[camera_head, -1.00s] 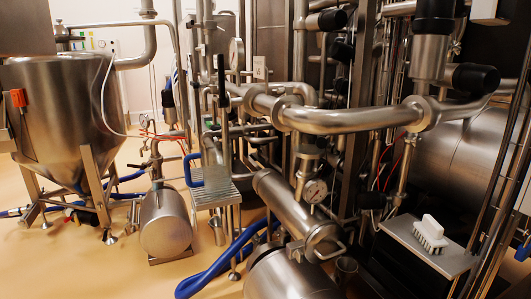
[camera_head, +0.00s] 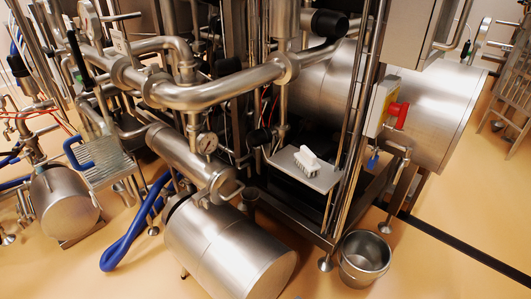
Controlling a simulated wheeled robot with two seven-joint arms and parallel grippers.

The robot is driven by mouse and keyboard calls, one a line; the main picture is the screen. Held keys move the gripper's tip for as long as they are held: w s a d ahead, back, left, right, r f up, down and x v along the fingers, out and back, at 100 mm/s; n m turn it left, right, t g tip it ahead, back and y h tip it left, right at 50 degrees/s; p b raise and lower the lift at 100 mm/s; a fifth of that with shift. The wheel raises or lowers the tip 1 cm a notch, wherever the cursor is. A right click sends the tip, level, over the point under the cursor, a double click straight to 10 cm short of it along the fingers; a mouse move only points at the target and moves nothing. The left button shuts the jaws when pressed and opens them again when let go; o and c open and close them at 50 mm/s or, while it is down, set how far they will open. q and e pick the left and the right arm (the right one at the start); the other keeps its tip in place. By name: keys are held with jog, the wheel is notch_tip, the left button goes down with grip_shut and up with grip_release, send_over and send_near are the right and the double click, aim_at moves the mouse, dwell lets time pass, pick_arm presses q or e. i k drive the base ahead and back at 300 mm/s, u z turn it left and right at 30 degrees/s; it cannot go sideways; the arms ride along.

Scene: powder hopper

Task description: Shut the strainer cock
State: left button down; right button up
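I cannot tell for sure which fitting is the strainer cock. Neither of my grippers is in view, and nothing is seen touching these parts.
A steel bucket (camera_head: 364,256) stands on the floor at lower right. A white brush (camera_head: 307,161) lies on a small steel shelf (camera_head: 287,169). A large steel cylinder (camera_head: 228,252) and a blue hose (camera_head: 135,228) occupy the lower left. Open floor (camera_head: 455,215) lies at the right.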

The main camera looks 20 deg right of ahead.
aim_at(238, 162)
jog(key=z, duration=1.4)
jog(key=i, duration=1.1)
jog(key=u, duration=1.4)
